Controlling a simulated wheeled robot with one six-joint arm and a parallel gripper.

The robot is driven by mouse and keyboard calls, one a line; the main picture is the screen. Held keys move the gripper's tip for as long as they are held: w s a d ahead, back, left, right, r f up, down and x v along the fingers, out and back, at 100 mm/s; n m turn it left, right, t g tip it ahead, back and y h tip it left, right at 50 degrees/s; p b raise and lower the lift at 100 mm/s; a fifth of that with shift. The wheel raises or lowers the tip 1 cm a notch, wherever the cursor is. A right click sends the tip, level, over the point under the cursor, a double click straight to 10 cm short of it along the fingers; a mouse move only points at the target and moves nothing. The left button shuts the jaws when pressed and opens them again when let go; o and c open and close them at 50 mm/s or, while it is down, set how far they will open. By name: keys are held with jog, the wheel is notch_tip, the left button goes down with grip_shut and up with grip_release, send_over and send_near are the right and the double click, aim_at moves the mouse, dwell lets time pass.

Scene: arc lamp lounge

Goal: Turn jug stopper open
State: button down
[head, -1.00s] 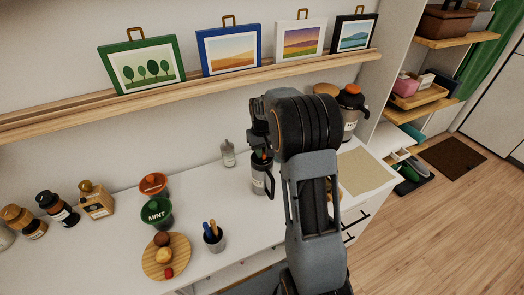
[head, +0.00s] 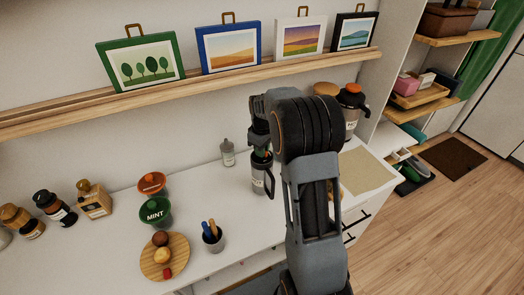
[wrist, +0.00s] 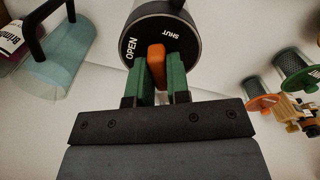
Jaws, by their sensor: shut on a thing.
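The jug (head: 258,178) stands on the white counter, dark with a pale label and a handle on its right. In the wrist view its dark round lid (wrist: 150,32) carries the words OPEN and SHUT. The orange stopper tab (wrist: 156,62) sits between the green fingers of my gripper (wrist: 158,76), which is shut on it.
A second jug with an orange top (head: 351,100) stands behind my arm at the right. A small shaker (head: 227,153) is left of the jug. A cup with utensils (head: 213,238), a round wooden board (head: 153,272) and a green MINT jar (head: 155,212) stand further left.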

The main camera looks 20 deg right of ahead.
jog(key=n+b, duration=0.1)
jog(key=n, duration=1)
jog(key=shift+n, duration=0.5)
dwell(0.3)
jog(key=c, duration=1.1)
grip_release()
jog(key=shift+r, duration=0.15)
notch_tip(320, 180, up, 14)
jog(key=shift+f+b, duration=0.2)
jog(key=shift+b, duration=0.35)
